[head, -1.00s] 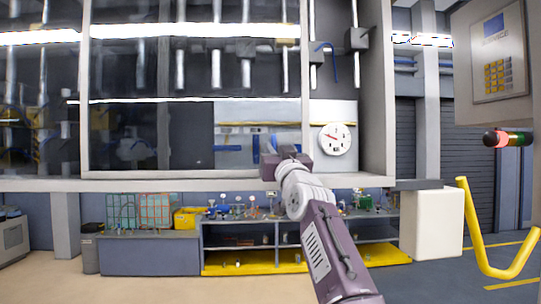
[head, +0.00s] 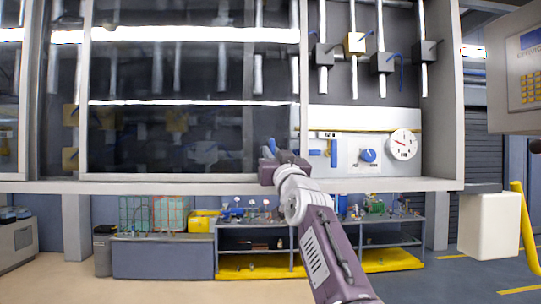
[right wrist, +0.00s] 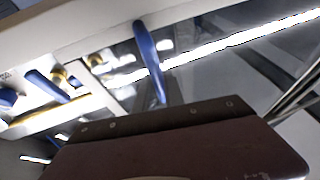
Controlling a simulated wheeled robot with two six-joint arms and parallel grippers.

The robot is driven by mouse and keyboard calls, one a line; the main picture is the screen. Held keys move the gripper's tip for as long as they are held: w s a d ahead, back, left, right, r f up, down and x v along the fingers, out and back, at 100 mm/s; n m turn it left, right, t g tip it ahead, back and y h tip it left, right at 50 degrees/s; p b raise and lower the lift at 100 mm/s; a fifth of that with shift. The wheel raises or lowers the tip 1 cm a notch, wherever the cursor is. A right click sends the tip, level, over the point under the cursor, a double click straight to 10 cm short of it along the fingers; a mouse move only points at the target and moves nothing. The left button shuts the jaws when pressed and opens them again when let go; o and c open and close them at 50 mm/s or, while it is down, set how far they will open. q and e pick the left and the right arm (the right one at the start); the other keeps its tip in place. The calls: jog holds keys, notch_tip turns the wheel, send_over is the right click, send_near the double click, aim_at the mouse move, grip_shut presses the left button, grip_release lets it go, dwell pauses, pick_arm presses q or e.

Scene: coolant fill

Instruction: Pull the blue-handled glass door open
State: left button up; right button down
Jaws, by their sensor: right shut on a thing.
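The sliding glass door (head: 190,130) covers the left and middle of a large cabinet. Its right edge stands well left of the cabinet's right post, leaving an open gap. My right gripper (head: 270,163) is at the lower right of the door, shut on its blue handle (head: 270,147). In the right wrist view the blue handle (right wrist: 150,62) runs down behind my dark gripper body (right wrist: 175,140), which hides the grasp. My left gripper is not in view.
The gap shows pipes with valves (head: 355,43), a blue lever (head: 334,153), a blue knob (head: 368,155) and a round white gauge (head: 403,144). A ledge (head: 400,185) runs below. A keypad panel (head: 522,80) and yellow rail (head: 528,230) are at right.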

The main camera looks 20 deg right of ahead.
jog(key=shift+s+d+r, duration=0.1)
jog(key=shift+d, duration=0.1)
jog(key=c, duration=1.4)
grip_release()
jog(key=shift+c, duration=0.2)
jog(key=b+v, duration=0.8)
jog(key=v, duration=0.1)
